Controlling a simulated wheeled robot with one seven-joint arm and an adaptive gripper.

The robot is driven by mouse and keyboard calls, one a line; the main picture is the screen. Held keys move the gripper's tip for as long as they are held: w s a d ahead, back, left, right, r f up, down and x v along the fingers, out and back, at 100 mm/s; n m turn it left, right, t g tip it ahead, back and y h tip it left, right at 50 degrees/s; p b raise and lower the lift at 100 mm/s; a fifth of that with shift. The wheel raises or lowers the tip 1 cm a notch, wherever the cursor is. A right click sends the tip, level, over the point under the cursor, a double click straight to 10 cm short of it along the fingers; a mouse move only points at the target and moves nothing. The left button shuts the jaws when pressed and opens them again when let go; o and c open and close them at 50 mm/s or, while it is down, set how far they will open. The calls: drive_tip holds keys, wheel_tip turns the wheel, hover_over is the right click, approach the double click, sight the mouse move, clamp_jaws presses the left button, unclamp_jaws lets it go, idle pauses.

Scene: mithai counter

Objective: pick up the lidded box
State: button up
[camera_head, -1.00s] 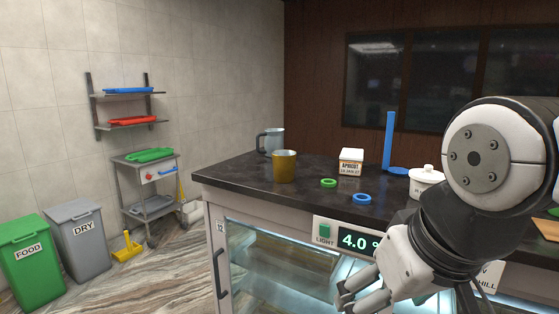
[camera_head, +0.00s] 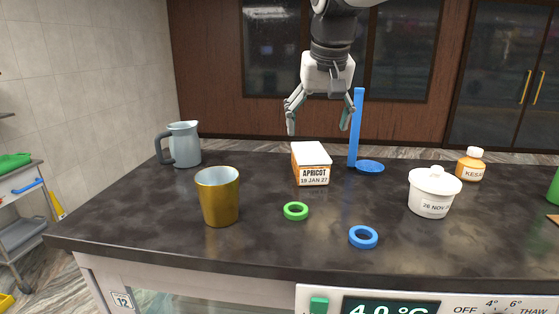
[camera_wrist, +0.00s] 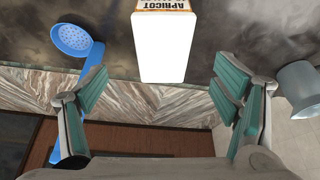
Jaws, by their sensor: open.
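The lidded box (camera_head: 311,165) stands on the dark counter, with a white top and an orange-and-white front labelled "APRICOT 19 JAN 27". My gripper (camera_head: 319,122) is above and slightly behind it in the head view, fingers spread wide and pointing down, with nothing between them. In the wrist view the box's white top (camera_wrist: 165,47) lies ahead of my gripper (camera_wrist: 160,95), between the lines of the two fingers but beyond their tips. The gripper does not appear to touch the box.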

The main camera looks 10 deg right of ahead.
sight(311, 153)
drive_tip(key=p+x, duration=0.1)
drive_tip(key=x, duration=1)
drive_tip(key=shift+a, duration=0.15)
drive_tip(key=shift+w, duration=0.1)
drive_tip(key=c, duration=1.5)
